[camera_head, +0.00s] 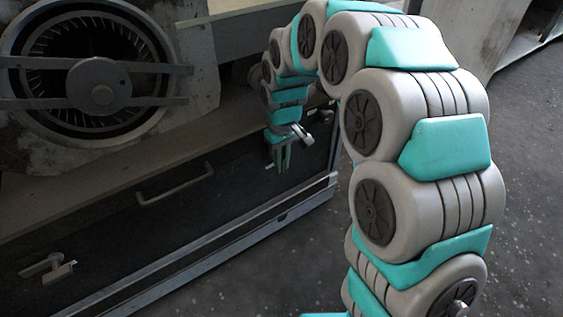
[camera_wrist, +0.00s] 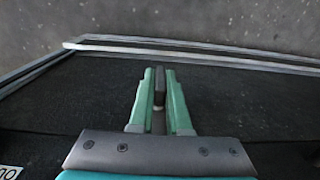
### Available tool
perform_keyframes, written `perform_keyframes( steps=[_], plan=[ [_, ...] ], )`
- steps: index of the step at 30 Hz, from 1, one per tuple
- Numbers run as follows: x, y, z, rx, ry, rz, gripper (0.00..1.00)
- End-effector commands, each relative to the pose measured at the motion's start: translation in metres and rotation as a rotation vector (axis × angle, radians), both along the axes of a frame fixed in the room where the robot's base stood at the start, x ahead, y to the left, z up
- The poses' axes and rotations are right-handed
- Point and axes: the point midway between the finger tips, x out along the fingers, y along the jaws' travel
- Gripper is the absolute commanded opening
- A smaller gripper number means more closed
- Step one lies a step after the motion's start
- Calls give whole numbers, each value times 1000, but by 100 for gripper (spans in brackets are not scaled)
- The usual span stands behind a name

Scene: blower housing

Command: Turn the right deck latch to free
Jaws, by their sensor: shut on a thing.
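My gripper (camera_head: 280,160) is at the right end of the dark front panel, pointing down at it. In the wrist view its two green fingers (camera_wrist: 160,85) are closed on a narrow dark grey piece, the right deck latch (camera_wrist: 159,97). In the head view the right latch is mostly hidden by the fingers; only a small pale end (camera_head: 268,167) shows beside them. Its exact angle is hard to tell.
A left latch (camera_head: 48,268) sits at the panel's lower left. A bar handle (camera_head: 175,187) is at the panel's middle. The round blower housing (camera_head: 98,85) stands above and behind the deck. A metal rail (camera_wrist: 190,53) edges the panel, with open floor (camera_head: 525,170) beyond.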

Motion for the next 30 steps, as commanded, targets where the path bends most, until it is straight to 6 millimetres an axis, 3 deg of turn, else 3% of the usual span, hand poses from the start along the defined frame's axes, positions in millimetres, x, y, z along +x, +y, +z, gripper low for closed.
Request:
perform_keyframes(
  steps=[30],
  plan=[
    [3, -4, -4, 571, 385, -3, 0]
  ],
)
